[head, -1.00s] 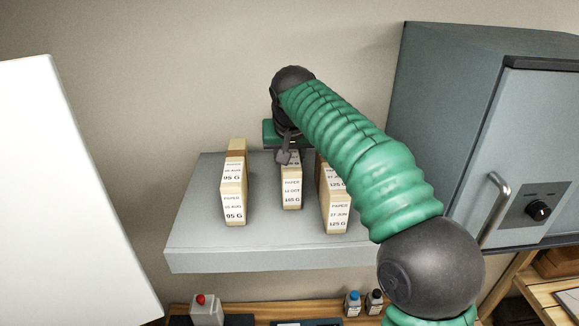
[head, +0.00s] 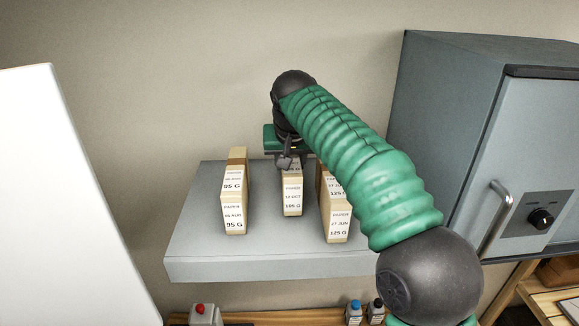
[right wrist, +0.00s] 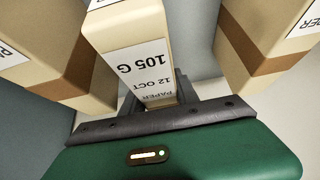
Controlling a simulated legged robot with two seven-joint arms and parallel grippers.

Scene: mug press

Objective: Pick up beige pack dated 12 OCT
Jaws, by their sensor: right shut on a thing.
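The beige pack dated 12 OCT (head: 292,200) stands upright in the middle of three packs at the grey shelf. Its label reads PAPER, 12 OCT, 105 G in the right wrist view (right wrist: 150,72). My right gripper (head: 285,160) is at the top of this pack and shut on it. The dark jaw bar shows in the right wrist view (right wrist: 178,108), close against the pack. I cannot tell whether the pack's base touches the shelf. My left gripper is not in view.
A 95 G pack dated 05 AUG (head: 234,205) stands left and a 125 G pack dated 27 JUN (head: 336,220) close right, both on the grey shelf (head: 200,262). A grey cabinet (head: 470,130) stands right. A white panel (head: 70,200) fills the left. Bottles (head: 354,310) stand below.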

